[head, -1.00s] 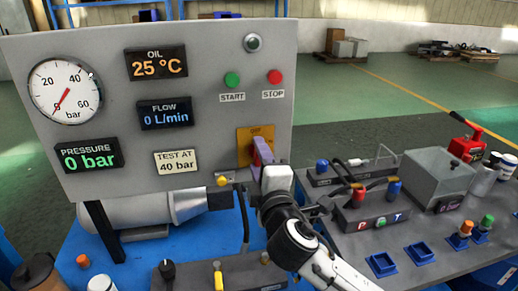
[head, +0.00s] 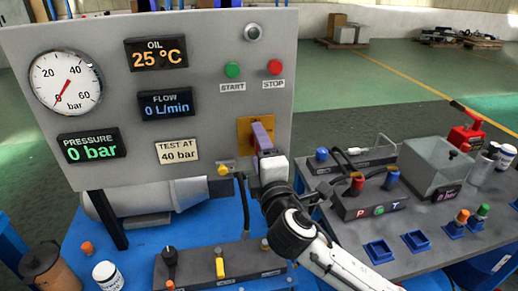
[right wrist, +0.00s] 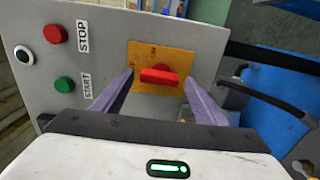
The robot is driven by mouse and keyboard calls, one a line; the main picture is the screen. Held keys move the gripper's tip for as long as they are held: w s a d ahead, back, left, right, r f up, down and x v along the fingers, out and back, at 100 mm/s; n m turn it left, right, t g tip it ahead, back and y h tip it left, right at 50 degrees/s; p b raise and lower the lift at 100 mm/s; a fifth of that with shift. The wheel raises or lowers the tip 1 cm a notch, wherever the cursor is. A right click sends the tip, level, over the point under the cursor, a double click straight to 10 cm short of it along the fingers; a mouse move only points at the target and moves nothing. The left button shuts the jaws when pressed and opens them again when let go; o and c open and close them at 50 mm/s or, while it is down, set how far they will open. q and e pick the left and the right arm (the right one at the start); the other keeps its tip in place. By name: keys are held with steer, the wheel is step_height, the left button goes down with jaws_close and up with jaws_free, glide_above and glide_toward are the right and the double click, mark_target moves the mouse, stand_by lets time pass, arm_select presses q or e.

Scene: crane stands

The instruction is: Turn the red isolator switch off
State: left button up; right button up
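The red isolator switch (right wrist: 160,75) sits on a yellow plate (right wrist: 176,53) on the grey panel. In the right wrist view its red handle lies level across the picture, with small lettering at the plate's left and top. My right gripper (right wrist: 158,84) is open, with one purple finger on each side of the handle and visible gaps between. In the head view the gripper (head: 263,137) is in front of the yellow plate (head: 243,130) and hides the handle. My left gripper is out of view.
The green START button (head: 232,70) and red STOP button (head: 275,67) are above the plate. The pressure display (head: 91,148) reads 0 bar. A bench (head: 340,235) with fittings stands at right.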

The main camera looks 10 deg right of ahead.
steer(key=shift+s, duration=0.1)
steer(key=s+b, duration=0.1)
steer(key=s, duration=0.9)
stand_by(0.3)
steer(key=s+f+m+g+y, duration=0.1)
steer(key=s+f+m+g, duration=0.2)
steer(key=f, duration=0.8)
steer(key=s+f+m+g+y, duration=0.1)
steer(key=s+f+m+g, duration=0.2)
steer(key=f, duration=0.7)
steer(key=s+d+f+m+g, duration=0.1)
steer(key=s+d+f+m, duration=0.1)
steer(key=s+f+m, duration=0.3)
steer(key=s+d+f+m+g, duration=0.2)
steer(key=s+f+m, duration=0.3)
steer(key=s+f, duration=0.6)
steer(key=shift+s+d+f, duration=0.3)
steer(key=shift+s+f, duration=0.05)
steer(key=shift+f, duration=0.5)
